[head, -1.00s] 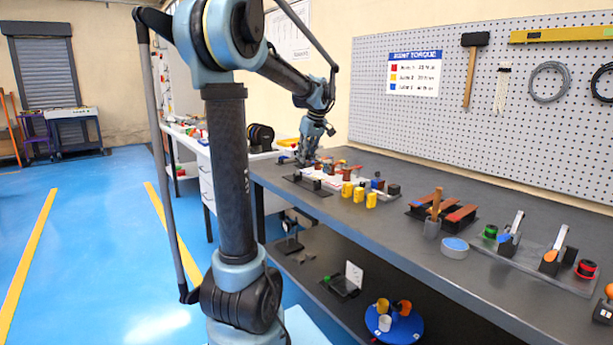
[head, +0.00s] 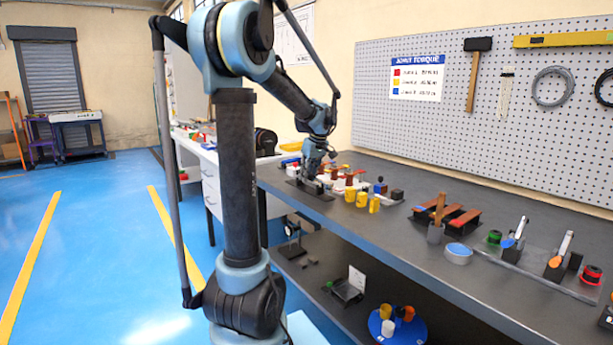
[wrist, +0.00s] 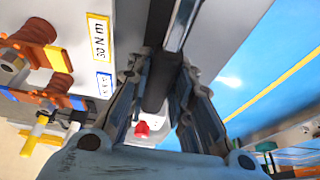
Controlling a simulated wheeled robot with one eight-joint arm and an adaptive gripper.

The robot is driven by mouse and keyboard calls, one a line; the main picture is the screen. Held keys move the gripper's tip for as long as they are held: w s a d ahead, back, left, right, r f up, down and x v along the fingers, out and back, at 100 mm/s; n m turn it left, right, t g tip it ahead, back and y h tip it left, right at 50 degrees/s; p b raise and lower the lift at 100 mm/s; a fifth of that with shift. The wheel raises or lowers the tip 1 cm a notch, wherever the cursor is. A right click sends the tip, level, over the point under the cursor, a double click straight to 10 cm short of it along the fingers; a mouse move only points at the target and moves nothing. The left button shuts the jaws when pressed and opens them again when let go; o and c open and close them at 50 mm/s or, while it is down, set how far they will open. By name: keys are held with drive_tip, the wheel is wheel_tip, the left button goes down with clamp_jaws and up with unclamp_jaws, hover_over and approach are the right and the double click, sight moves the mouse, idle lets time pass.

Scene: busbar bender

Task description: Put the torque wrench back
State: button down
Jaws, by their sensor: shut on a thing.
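My gripper (wrist: 160,95) is shut on a dark bar with a bright metal shaft, which looks like the torque wrench (wrist: 176,30). The bar runs up between the fingers and out of the top of the wrist view. In the head view my gripper (head: 312,172) is low over the bench's far left end, close above a black base (head: 311,193). The held wrench is too small or hidden to make out there. I cannot tell whether it touches the base. A yellow 30 N m label (wrist: 98,38) and a blue label (wrist: 103,82) lie left of the fingers.
Yellow cylinders (head: 362,200) and small parts stand right of my gripper on the bench (head: 390,175). Blue-handled (head: 513,240) and orange-handled (head: 560,255) levers stand further right. A red part (wrist: 141,130) shows near the fingers. Blue floor shows past the bench edge.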

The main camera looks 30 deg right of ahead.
sight(314, 177)
drive_tip(key=shift+f, duration=0.45)
drive_tip(key=c, duration=1.4)
unclamp_jaws()
drive_tip(key=v, duration=1.3)
drive_tip(key=shift+w+a+r, duration=0.1)
drive_tip(key=shift+w+r, duration=0.05)
drive_tip(key=shift+w, duration=0.1)
drive_tip(key=s+a+f, duration=0.1)
drive_tip(key=a+f, duration=0.2)
drive_tip(key=a, duration=0.6)
drive_tip(key=s+a+f+g, duration=0.1)
drive_tip(key=a+f, duration=0.2)
drive_tip(key=a, duration=0.5)
drive_tip(key=s+a+f, duration=0.2)
drive_tip(key=a+f, duration=0.1)
drive_tip(key=a, duration=0.6)
drive_tip(key=shift+m+g, duration=0.4)
drive_tip(key=shift+g, duration=0.1)
drive_tip(key=s+a+f, duration=0.5)
drive_tip(key=f, duration=0.1)
drive_tip(key=s+a+f, duration=0.5)
drive_tip(key=f, duration=0.1)
drive_tip(key=s+a+f, duration=0.5)
drive_tip(key=f, duration=0.1)
drive_tip(key=shift+s, duration=0.15)
